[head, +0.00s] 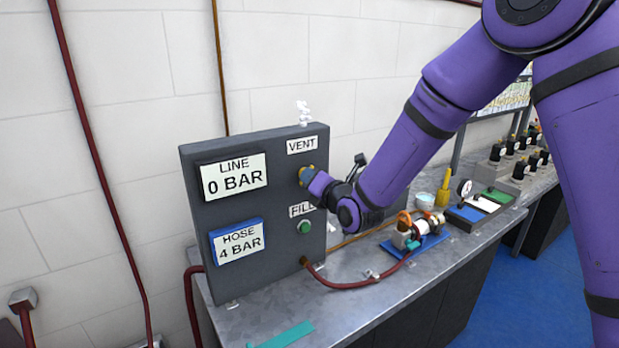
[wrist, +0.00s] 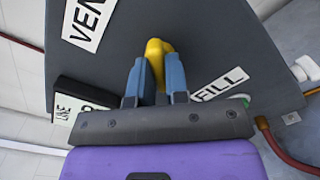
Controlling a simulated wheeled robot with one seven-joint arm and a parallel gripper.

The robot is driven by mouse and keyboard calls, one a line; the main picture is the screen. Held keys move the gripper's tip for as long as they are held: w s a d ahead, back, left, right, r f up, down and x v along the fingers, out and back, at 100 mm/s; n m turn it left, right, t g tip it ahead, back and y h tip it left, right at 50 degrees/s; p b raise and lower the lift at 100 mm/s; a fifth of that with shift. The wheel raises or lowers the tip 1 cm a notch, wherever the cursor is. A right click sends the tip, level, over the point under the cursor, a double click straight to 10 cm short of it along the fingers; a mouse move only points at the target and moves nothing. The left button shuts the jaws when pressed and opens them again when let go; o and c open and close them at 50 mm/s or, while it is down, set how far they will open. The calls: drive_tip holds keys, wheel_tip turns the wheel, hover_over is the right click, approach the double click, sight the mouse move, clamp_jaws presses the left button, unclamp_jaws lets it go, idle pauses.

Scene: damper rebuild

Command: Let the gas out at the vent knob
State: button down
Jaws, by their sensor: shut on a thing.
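The dark grey gas panel (head: 265,205) stands upright on the bench. Its yellow vent knob (wrist: 155,50) sits below the VENT label (head: 302,145). My gripper (wrist: 158,75) is shut on the vent knob, with its blue fingers on either side of it. In the head view my gripper hides most of the knob. The LINE display (head: 233,178) reads 0 BAR. The HOSE display (head: 238,241) reads 4 BAR. A white wisp (head: 303,113) shows above the top of the panel.
The green FILL button (head: 305,227) is below my gripper. A red hose (head: 350,285) runs from the panel to a damper (head: 425,228) on a blue mat to the right. A teal strip (head: 287,334) lies on the bench in front. The rear wall is close behind the panel.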

drive_tip(key=n, duration=0.4)
drive_tip(key=shift+n, duration=0.3)
drive_tip(key=n, duration=0.4)
drive_tip(key=shift+s+a+f, duration=0.1)
drive_tip(key=c, duration=1)
unclamp_jaws()
drive_tip(key=v, duration=0.7)
drive_tip(key=shift+d, duration=0.2)
